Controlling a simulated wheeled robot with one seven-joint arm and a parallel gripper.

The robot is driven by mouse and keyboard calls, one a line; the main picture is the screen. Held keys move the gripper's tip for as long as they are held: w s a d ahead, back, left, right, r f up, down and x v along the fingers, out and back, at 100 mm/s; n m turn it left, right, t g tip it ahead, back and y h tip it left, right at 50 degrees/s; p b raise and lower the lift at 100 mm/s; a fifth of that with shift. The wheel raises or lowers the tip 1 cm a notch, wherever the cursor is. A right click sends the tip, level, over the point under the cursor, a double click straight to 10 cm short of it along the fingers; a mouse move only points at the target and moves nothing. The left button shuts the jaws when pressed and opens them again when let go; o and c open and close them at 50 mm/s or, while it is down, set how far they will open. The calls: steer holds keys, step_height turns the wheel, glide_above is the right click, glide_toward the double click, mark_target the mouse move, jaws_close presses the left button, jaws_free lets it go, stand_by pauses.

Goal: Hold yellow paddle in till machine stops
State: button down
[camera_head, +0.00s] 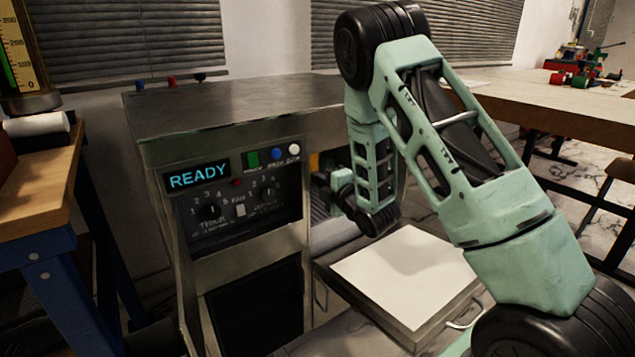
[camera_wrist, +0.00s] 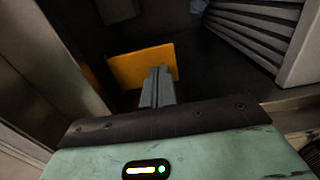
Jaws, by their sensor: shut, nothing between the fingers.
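The yellow paddle (camera_wrist: 135,66) is a flat plate in a dark recess in the wrist view. In the head view, a small yellow patch (camera_head: 314,160) shows beside the machine, mostly hidden behind my arm. My gripper (camera_wrist: 158,72) is shut and empty, with its fingertips in front of the paddle's lower right part. I cannot tell whether they touch it. In the head view my gripper (camera_head: 322,182) reaches in at the machine's right side. The machine (camera_head: 235,105) is a metal cabinet whose display (camera_head: 198,175) reads READY.
Knobs, a switch and coloured buttons (camera_head: 270,155) sit on the machine's front panel. A white-topped tray (camera_head: 405,275) with handles lies below my arm. A blue-legged bench (camera_head: 40,200) stands at left and a wooden table (camera_head: 535,105) at back right. Grey slats (camera_wrist: 250,35) flank the recess.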

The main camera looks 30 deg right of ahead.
steer(key=shift+w, duration=0.45)
steer(key=shift+f, duration=0.1)
steer(key=w+b, duration=0.1)
steer(key=b, duration=0.1)
steer(key=w+t+b, duration=0.1)
steer(key=b, duration=0.1)
steer(key=shift+w+f+b, duration=0.3)
steer(key=shift+b, duration=0.05)
stand_by(0.9)
